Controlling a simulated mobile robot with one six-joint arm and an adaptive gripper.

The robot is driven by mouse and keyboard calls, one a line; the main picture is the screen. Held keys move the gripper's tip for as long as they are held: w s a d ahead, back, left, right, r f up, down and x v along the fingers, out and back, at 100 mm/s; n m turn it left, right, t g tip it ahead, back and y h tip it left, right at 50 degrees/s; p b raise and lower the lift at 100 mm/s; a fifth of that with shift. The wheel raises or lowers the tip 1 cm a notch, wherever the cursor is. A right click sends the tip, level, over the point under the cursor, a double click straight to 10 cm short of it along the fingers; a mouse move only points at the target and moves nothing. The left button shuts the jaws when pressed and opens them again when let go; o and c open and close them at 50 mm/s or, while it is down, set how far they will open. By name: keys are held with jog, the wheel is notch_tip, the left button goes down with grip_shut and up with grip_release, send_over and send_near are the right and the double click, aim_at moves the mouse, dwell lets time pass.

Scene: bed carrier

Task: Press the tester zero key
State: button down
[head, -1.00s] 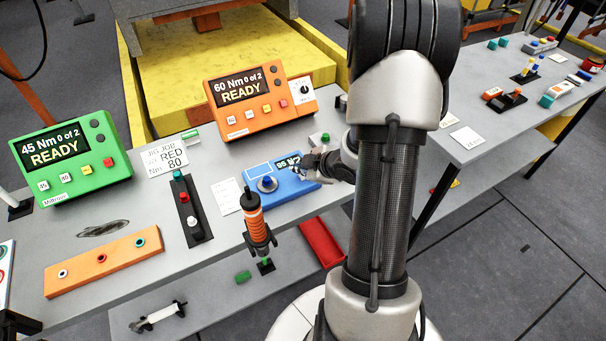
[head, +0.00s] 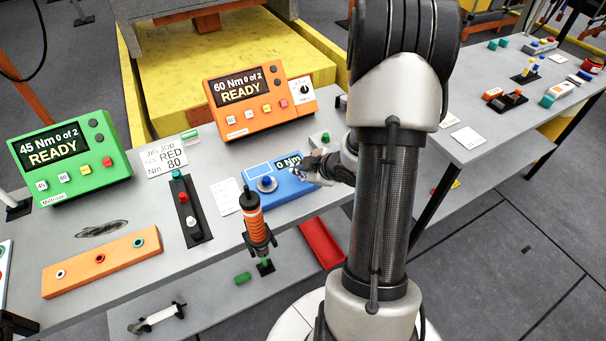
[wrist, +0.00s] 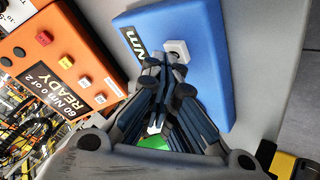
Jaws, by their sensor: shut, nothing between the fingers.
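The blue tester (head: 290,193) lies on the grey bench, with a round blue-topped fixture at its left. Its display (head: 288,162) reads 0 Nm. In the wrist view the tester (wrist: 208,85) fills the upper middle, and the white key (wrist: 176,48) sits beside the partly hidden display. My gripper (wrist: 168,66) is shut and empty. Its fingertips are right at the lower edge of the white key; I cannot tell whether they touch it. In the head view my gripper (head: 316,166) is over the tester's right end, and the key is hidden behind it.
An orange controller (head: 262,100) stands behind the tester, a green one (head: 70,160) at the left. An orange-handled tool (head: 255,222) stands upright at the bench's front edge.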

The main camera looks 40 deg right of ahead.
aim_at(301, 177)
jog(key=shift+r+p, duration=0.8)
jog(key=shift+r, duration=0.05)
notch_tip(301, 177, up, 5)
jog(key=p, duration=0.4)
jog(key=shift+p, duration=0.3)
jog(key=shift+r, duration=0.1)
